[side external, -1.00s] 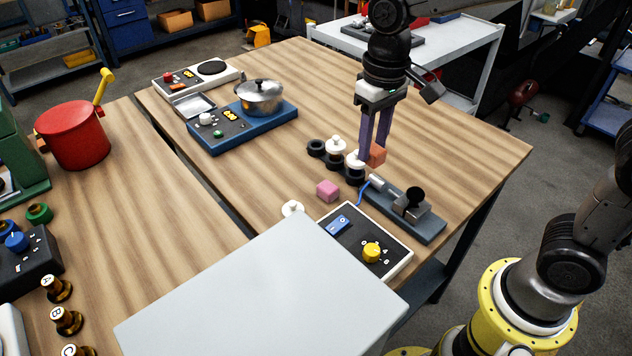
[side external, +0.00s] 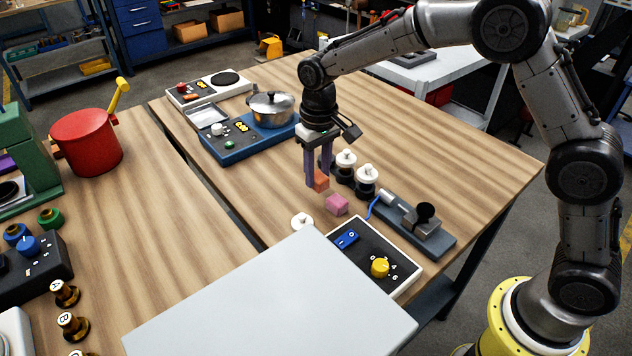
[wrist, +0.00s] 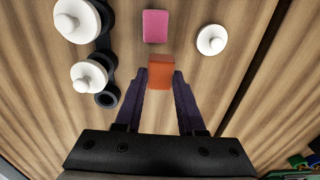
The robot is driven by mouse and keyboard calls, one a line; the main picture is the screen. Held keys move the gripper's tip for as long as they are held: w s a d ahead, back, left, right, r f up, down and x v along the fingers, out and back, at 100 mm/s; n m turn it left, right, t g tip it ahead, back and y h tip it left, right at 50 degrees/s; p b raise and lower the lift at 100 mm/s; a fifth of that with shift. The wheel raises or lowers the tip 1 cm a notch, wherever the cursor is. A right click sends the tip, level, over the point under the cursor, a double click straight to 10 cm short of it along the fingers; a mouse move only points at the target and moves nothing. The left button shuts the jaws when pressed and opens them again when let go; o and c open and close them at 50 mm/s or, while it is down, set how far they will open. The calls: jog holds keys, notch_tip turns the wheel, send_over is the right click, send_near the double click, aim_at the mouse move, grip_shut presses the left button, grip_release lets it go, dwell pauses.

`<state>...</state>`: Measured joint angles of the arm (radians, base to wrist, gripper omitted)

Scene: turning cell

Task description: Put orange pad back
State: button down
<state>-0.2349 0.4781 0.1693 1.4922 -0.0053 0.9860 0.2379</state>
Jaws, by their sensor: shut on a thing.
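The orange pad (side external: 321,181) is a small block between the fingertips of my gripper (side external: 318,182). In the wrist view the orange pad (wrist: 161,73) sits between the two purple fingertips (wrist: 161,78), which are shut on it. My gripper points down over the wooden table, left of the dark holder with white-knobbed pieces. A pink block (side external: 337,204) lies on the table just in front of the gripper; it also shows in the wrist view (wrist: 155,26). I cannot tell whether the orange pad touches the table.
Two white-knobbed pieces (side external: 366,178) stand in the dark holder. A loose white knobbed disc (side external: 302,221) lies on the table. A lever block (side external: 425,222), a panel with yellow dial (side external: 380,267) and a blue unit with a pot (side external: 271,108) stand around. Bare wood lies left of the gripper.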

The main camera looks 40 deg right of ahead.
aim_at(316, 175)
jog(key=shift+w+a+f, duration=0.1)
jog(key=shift+w+f, duration=0.15)
jog(key=shift+f, duration=1.55)
jog(key=shift+f, duration=0.1)
jog(key=c, duration=0.5)
grip_release()
notch_tip(316, 175, up, 12)
jog(key=shift+s+f, duration=0.1)
jog(key=shift+f, duration=0.15)
jog(key=shift+r, duration=0.4)
jog(key=shift+s+r, duration=0.1)
